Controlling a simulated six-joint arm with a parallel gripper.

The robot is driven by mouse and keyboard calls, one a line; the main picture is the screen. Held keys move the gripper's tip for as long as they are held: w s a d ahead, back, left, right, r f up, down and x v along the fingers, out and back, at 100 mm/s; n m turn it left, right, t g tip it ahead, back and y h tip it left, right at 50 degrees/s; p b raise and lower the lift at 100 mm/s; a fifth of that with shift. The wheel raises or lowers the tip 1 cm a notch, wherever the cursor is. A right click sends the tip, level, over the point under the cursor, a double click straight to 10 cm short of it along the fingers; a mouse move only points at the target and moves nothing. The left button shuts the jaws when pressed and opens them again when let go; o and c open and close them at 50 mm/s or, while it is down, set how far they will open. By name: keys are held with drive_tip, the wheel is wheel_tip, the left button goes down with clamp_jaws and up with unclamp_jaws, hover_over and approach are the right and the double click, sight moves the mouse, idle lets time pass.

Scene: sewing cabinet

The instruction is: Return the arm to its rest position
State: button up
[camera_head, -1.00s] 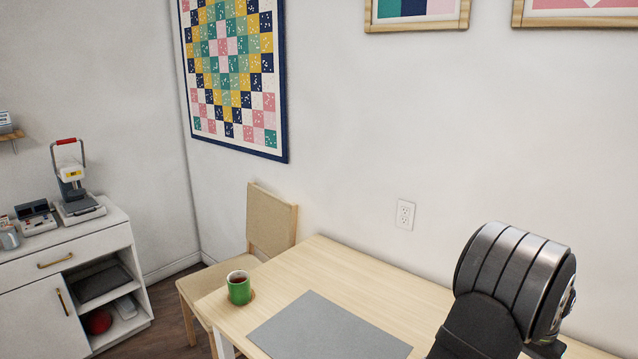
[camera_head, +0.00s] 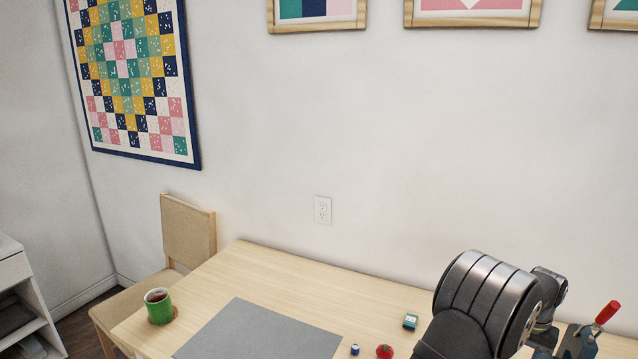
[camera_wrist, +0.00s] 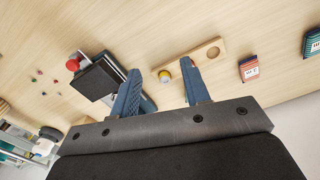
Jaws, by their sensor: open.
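My arm (camera_head: 485,305) shows at the lower right of the head view, above the table. My gripper (camera_wrist: 163,92) shows in the wrist view with its two blue fingers spread apart and nothing held between them. The fingers are over the wooden table (camera_head: 290,275). A small yellow-topped spool (camera_wrist: 165,76) is seen beyond the fingertips, near a wooden strip with a hole (camera_wrist: 211,50). The gripper's fingers cannot be made out clearly in the head view.
A grey mat (camera_head: 258,332) and a green mug (camera_head: 159,306) are on the table's left. A red tomato-like object (camera_head: 385,351) and a teal box (camera_head: 410,321) lie near my arm. A dark device with a red knob (camera_wrist: 98,76) stands nearby. A chair (camera_head: 188,232) is at the left end.

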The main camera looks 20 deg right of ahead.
drive_tip(key=w+f, duration=0.1)
drive_tip(key=w, duration=0.1)
drive_tip(key=w+f, duration=0.2)
drive_tip(key=w, duration=0.1)
drive_tip(key=w+f, duration=0.1)
drive_tip(key=w, duration=0.2)
drive_tip(key=shift+w+d+f, duration=0.1)
drive_tip(key=shift+f, duration=0.25)
drive_tip(key=s+r, duration=0.5)
drive_tip(key=s, duration=0.3)
drive_tip(key=w+a, duration=0.7)
drive_tip(key=a, duration=0.1)
drive_tip(key=shift+w, duration=0.2)
drive_tip(key=shift+r, duration=0.1)
